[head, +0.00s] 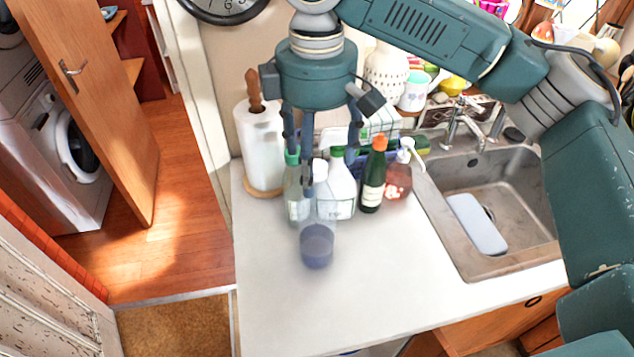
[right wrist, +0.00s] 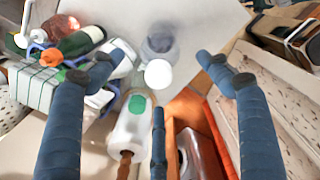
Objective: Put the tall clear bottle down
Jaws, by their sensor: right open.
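The tall clear bottle (head: 317,245), with a white cap and a bluish lower part, stands upright on the white counter (head: 370,290), in front of the other bottles. In the right wrist view the bottle (right wrist: 160,45) shows from above, its round white cap facing the camera. My right gripper (head: 318,165) is above it, fingers pointing down. In the wrist view the gripper's fingers (right wrist: 160,88) are spread around the cap, with gaps between them and the bottle. It holds nothing. My left gripper is not in view.
Close behind stand a green-capped bottle (head: 297,205), a white bottle (head: 342,195), a dark bottle with an orange top (head: 372,185) and a pink pump bottle (head: 398,180). A paper towel roll (head: 262,150) is at left, the sink (head: 500,250) at right. The front counter is clear.

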